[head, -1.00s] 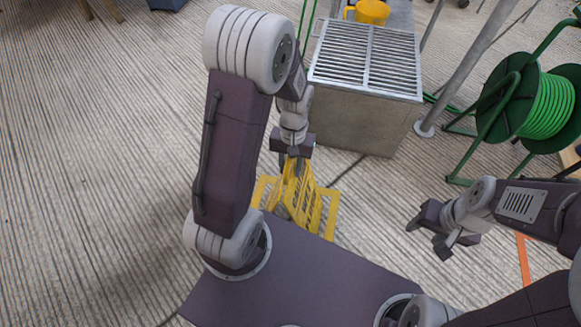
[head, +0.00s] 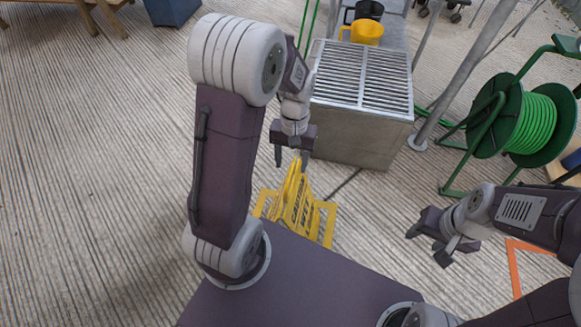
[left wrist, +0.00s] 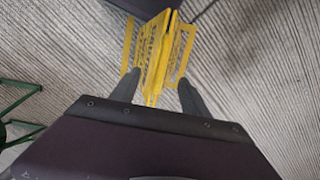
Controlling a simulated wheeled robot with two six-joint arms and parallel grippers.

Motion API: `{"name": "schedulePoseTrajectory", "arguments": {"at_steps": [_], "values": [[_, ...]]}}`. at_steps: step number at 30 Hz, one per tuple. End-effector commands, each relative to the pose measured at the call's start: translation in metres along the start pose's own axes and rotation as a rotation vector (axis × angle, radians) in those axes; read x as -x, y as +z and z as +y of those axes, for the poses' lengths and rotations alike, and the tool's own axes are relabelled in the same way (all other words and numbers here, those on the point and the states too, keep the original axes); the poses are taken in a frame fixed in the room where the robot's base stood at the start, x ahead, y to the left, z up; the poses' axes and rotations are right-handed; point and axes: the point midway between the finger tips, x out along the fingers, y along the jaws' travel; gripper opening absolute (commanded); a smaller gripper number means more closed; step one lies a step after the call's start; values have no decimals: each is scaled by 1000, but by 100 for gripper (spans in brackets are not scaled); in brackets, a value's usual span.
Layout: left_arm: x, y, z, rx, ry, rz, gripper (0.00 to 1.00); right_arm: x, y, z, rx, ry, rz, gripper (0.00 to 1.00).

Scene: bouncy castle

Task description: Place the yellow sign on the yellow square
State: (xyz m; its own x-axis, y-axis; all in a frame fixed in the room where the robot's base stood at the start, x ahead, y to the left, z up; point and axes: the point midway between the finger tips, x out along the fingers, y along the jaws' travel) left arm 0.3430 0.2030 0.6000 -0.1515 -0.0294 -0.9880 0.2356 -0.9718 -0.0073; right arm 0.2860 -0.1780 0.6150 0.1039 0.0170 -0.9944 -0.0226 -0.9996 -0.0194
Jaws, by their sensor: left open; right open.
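The yellow sign (head: 298,198) stands upright, partly folded, on the floor in front of my base in the head view. It stands within the outline of the yellow square (head: 328,225), whose near part is hidden by my base. My left gripper (head: 291,160) is open just above the sign's top, with the fingers apart. In the left wrist view the sign (left wrist: 154,52) lies between and beyond the open fingers (left wrist: 158,83), with yellow strips of the square (left wrist: 183,55) on both sides. My right gripper (head: 426,248) is open and empty, off to the right.
A grey box with a slatted metal top (head: 362,80) stands just behind the sign. A yellow mug (head: 364,33) and a black mug are behind it. A green hose reel (head: 525,120) and a metal pole (head: 465,75) stand right. The floor at left is clear.

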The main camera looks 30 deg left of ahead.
Motion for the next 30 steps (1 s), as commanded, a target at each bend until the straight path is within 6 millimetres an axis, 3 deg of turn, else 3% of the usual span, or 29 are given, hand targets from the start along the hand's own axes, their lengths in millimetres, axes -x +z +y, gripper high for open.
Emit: {"name": "schedulePoseTrajectory", "arguments": {"at_steps": [7, 13, 17, 26, 30], "values": [[9, 3, 1, -10, 1, 11, 54, 4, 0, 0, 0, 0, 0, 51], [12, 45, 9, -150, 16, 177, 54, 4, 0, 0, 0, 0, 0, 51], [10, 62, 10, -210, 20, 247, 54, 4, 0, 0, 0, 0, 0, 51], [11, 63, 10, -217, 21, 257, 54, 5, 0, 0, 0, 0, 0, 51], [32, 66, 10, -217, 21, 257, 54, 26, -3, 0, 0, 0, 0, 51]]}}
